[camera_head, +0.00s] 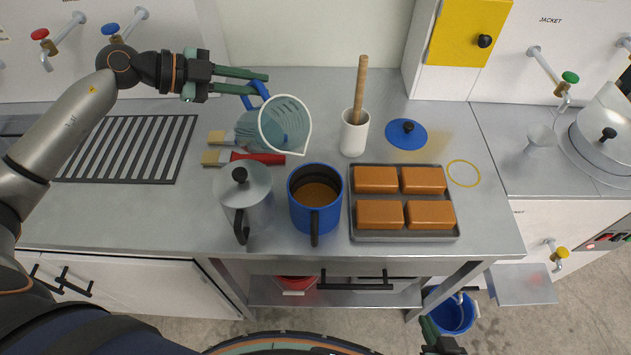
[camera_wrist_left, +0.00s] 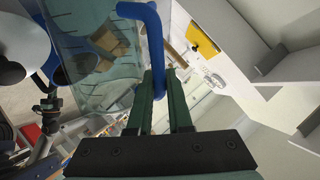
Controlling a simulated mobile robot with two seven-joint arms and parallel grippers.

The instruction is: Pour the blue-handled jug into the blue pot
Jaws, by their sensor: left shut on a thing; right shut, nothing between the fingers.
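The clear jug (camera_head: 270,125) has graduation marks and a blue handle (camera_head: 258,92). My left gripper (camera_head: 262,82) is shut on the handle and holds the jug above the counter, tilted with its mouth toward the front right. In the left wrist view the jug wall (camera_wrist_left: 95,95) and the handle (camera_wrist_left: 157,45) between the fingers (camera_wrist_left: 158,85) show. I cannot tell how much is in the jug. The blue pot (camera_head: 300,212) stands upright on the counter, open, with brown contents, in front and to the right of the jug. My right gripper (camera_head: 432,335) is shut and empty, low at the bottom edge.
A lidded metal pot (camera_head: 255,190) stands close left of the blue pot, a grey tray (camera_head: 405,238) of brown blocks close right. Behind are a white crock (camera_head: 354,138) with a wooden stick and a blue lid (camera_head: 400,139). Brushes (camera_head: 255,158) lie below the jug.

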